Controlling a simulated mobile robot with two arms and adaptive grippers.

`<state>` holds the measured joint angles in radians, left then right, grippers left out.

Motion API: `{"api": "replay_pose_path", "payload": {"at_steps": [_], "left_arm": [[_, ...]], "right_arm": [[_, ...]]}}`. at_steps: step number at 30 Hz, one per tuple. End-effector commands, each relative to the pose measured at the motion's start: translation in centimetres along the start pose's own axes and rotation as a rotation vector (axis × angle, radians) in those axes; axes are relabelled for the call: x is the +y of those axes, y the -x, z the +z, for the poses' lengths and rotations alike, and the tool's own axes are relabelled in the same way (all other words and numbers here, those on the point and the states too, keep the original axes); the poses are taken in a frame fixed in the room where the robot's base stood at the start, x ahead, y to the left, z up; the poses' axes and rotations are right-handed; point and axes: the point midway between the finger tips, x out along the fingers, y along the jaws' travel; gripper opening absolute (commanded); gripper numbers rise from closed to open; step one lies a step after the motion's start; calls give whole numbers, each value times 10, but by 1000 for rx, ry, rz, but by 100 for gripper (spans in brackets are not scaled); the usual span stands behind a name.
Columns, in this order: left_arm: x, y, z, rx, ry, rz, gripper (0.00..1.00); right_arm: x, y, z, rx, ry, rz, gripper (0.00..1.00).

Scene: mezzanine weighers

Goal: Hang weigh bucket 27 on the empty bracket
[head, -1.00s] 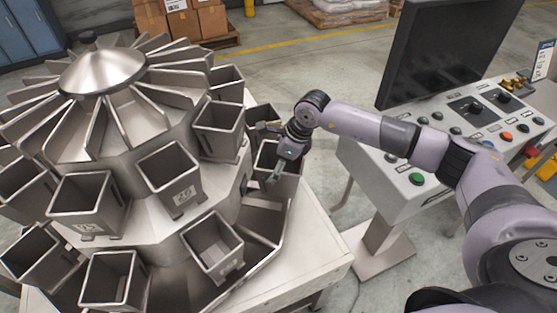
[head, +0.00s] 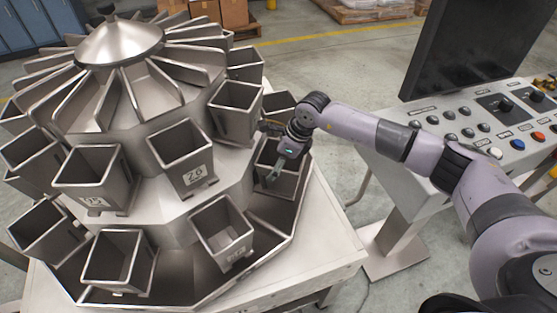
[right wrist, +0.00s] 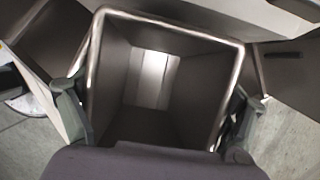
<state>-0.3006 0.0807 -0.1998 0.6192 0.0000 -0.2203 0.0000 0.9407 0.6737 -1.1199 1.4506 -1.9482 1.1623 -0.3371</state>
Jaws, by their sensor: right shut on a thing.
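My right gripper (head: 282,166) is shut on a grey steel open-topped bucket (head: 294,184) at the right side of the weigher. In the right wrist view this bucket (right wrist: 165,120) fills the middle, empty inside, with one finger at its left side and one at its right. Its number is not visible, so I cannot tell from it whether it is bucket 27. I cannot tell whether it touches the weigher. The weigher (head: 150,205) carries an upper and a lower ring of buckets. One upper bucket (head: 182,150) is marked 26. I cannot make out the empty bracket. My left gripper is not in view.
Another upper bucket (head: 237,108) hangs close to the left of my right gripper. A lower bucket (head: 222,235) hangs nearer the front. A control panel (head: 420,165) with buttons and a dark screen (head: 455,50) stands to the right. Floor shows between panel and weigher.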

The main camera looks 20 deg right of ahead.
Motion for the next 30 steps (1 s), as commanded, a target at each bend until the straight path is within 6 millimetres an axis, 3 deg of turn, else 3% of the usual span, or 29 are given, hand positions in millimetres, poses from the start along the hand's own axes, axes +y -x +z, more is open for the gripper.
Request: {"api": "replay_pose_path", "payload": {"at_steps": [26, 27, 30], "left_arm": [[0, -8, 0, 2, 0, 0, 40], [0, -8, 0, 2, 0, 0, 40], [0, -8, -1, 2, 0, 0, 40]], "right_arm": [[0, -7, -2, -4, 1, -1, 33], [0, -7, -2, -4, 1, -2, 91], [0, -7, -2, -4, 1, -1, 98]]}}
